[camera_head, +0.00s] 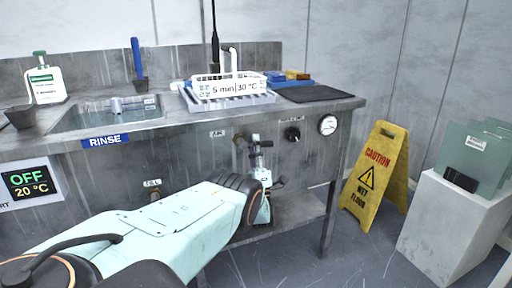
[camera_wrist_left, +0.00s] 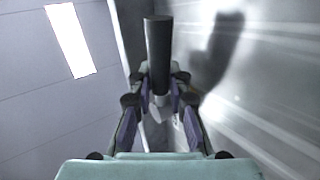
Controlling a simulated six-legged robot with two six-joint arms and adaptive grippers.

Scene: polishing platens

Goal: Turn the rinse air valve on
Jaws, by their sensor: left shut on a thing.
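The rinse air valve (camera_head: 239,141) is a small brass fitting on the steel front panel, right of the AIR label (camera_head: 217,133). My left gripper (camera_head: 262,148) is at this valve and covers most of it in the head view. In the left wrist view, a dark upright cylindrical handle (camera_wrist_left: 158,50) stands between the fingers of my left gripper (camera_wrist_left: 160,82), which is shut on it. The exact angle of the handle against the valve body is hidden. My right gripper is not in view.
A black knob (camera_head: 292,134) and a round gauge (camera_head: 328,125) sit on the panel to the right. The FILL valve (camera_head: 155,196) is lower left. The rinse sink (camera_head: 108,112) and white basket (camera_head: 232,88) are above. A yellow caution sign (camera_head: 376,172) stands right.

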